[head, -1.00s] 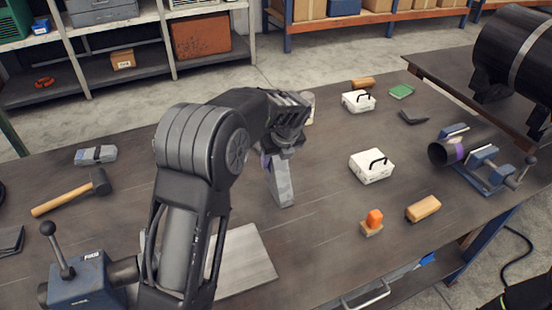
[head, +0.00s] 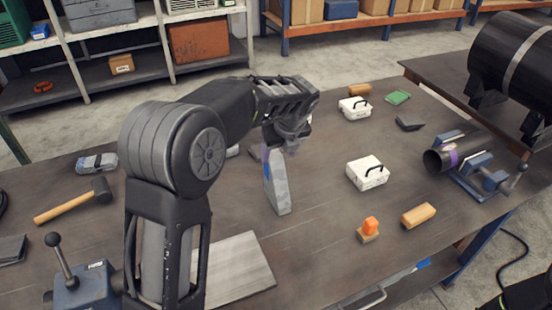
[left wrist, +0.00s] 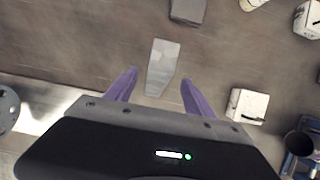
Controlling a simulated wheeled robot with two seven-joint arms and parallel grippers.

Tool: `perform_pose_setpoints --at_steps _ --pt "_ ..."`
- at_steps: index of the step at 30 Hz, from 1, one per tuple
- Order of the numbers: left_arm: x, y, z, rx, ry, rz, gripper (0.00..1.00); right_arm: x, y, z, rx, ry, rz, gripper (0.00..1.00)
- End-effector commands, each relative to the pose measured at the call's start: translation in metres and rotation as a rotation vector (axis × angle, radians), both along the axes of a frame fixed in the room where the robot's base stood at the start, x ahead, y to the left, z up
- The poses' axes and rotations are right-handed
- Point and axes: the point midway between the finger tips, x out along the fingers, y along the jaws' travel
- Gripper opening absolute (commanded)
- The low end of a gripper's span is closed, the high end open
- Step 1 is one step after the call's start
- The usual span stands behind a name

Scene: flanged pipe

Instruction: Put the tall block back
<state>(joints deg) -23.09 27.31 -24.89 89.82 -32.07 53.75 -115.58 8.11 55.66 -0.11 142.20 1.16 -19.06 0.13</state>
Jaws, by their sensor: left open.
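The tall block (head: 278,187) is light grey and appears to stand upright on the dark table, just behind the flat metal plate (head: 235,265). In the left wrist view the block (left wrist: 163,67) shows from above, ahead of the gap between the fingers. My left gripper (head: 276,148) is above the block's top in the head view, and the arm hides part of it. In the left wrist view its purple fingers (left wrist: 160,92) are spread apart with nothing held between them. My right gripper is not in view.
White cases (head: 367,173), an orange-topped piece (head: 369,228) and a wooden block (head: 418,215) lie to the right. A vise with a pipe (head: 445,160) is farther right.

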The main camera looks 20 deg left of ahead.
Motion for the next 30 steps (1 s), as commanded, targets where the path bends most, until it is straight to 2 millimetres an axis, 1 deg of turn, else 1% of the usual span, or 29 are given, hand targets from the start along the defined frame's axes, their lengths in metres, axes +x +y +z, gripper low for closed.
perform_pose_setpoints --at_steps 1,3,8,30 --pt "-0.002 -0.003 0.008 -0.001 -0.003 -0.001 0.62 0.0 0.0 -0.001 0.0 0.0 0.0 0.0" --pt "-0.004 -0.006 0.017 -0.001 -0.003 -0.001 0.62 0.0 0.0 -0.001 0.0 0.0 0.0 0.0" --pt "-0.007 -0.009 0.027 -0.001 -0.001 0.001 0.62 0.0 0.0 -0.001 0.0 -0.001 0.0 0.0" --pt "-0.008 -0.008 0.027 0.0 0.0 0.001 0.62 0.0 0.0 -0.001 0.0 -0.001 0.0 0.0"
